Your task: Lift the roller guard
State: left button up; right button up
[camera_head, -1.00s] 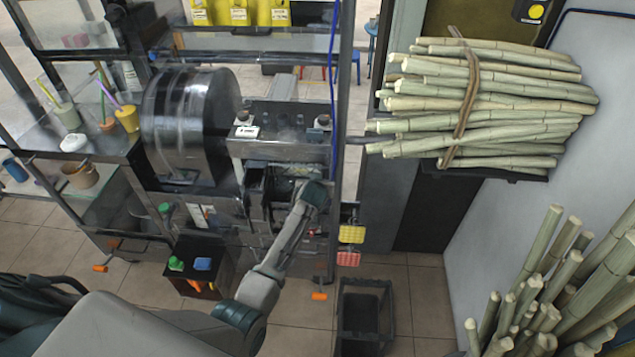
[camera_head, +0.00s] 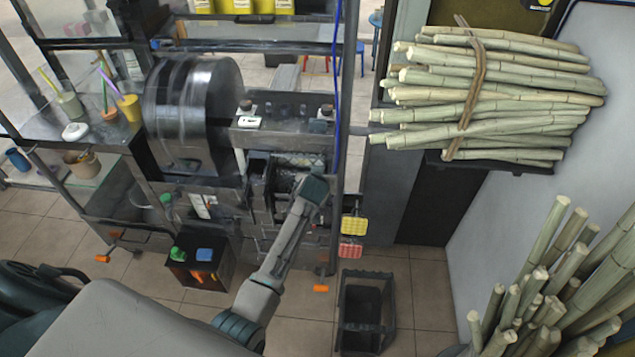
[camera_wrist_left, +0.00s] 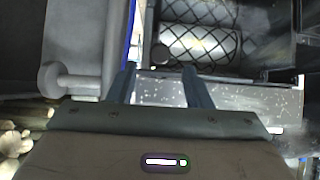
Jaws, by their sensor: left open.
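The sugarcane press (camera_head: 278,135) stands in the middle of the head view, with a large dark drum at its left. A dark mesh panel, seemingly the roller guard (camera_head: 302,160), shows at its opening. In the left wrist view a diamond mesh (camera_wrist_left: 205,42) lies just beyond the fingertips, with pale roller-like shapes behind it. My left gripper (camera_wrist_left: 159,78) is open, its two fingers apart near the mesh's lower edge; I cannot tell whether they touch it. In the head view my left wrist covers the fingers and part of the opening. My right gripper is not in view.
Bundled cane (camera_head: 490,95) lies on a rack at the right, and loose cane stalks (camera_head: 560,275) stand below it. A black crate (camera_head: 390,310) and a small dark box (camera_head: 222,278) stand on the floor. A metal upright (camera_head: 345,120) rises just right of the press opening.

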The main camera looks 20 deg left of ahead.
pick_arm(q)
jog(key=b+v, duration=0.1)
jog(key=v, duration=0.5)
jog(key=shift+s, duration=0.2)
jog(key=shift+r, duration=0.1)
